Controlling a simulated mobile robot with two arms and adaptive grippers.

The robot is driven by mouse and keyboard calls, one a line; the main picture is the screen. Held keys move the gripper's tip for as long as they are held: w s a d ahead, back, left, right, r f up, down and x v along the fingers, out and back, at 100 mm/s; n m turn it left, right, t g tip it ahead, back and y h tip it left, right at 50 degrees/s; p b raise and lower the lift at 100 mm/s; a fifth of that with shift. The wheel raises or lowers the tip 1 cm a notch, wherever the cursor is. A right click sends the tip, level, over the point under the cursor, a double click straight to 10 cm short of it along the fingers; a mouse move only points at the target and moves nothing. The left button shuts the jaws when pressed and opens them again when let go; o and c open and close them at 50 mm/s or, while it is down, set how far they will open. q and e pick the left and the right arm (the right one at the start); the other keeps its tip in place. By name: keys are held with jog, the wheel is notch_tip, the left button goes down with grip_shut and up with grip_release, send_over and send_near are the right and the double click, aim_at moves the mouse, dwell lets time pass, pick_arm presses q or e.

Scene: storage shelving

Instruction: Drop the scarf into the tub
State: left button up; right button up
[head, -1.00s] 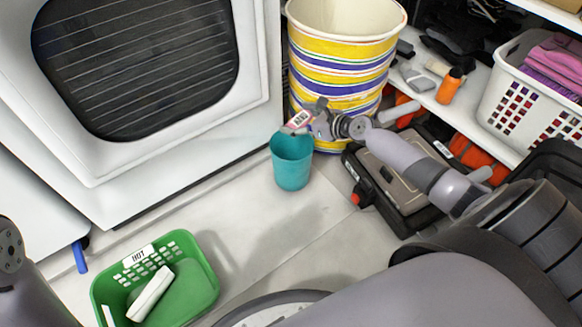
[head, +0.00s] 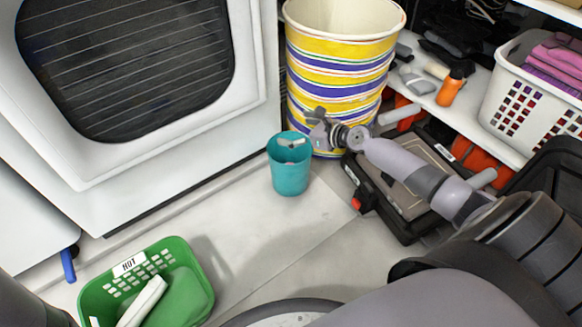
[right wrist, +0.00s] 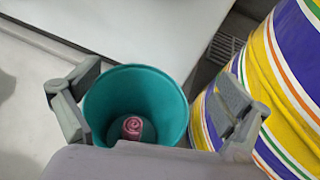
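The teal tub (head: 290,178) stands upright on the floor beside the striped bin. The scarf (right wrist: 132,128), a small pink and white roll, lies inside the tub, low down, in the right wrist view; its lower part is hidden by my gripper body. A small pale shape shows inside the tub's mouth in the head view, but I cannot tell what it is. My right gripper (head: 318,130) is at the tub's right rim. My left gripper is out of view.
A tall striped bin (head: 338,85) stands close behind the tub. A dark case (head: 400,215) lies to the right, under my arm. A green basket (head: 190,255) is at lower left. A white machine (head: 190,150) stands at left. The floor between is clear.

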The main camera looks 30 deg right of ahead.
dwell(0.3)
jog(key=s+d, duration=0.4)
jog(key=s, duration=0.8)
jog(key=shift+s+d+r, duration=0.15)
jog(key=shift+s+r, duration=0.05)
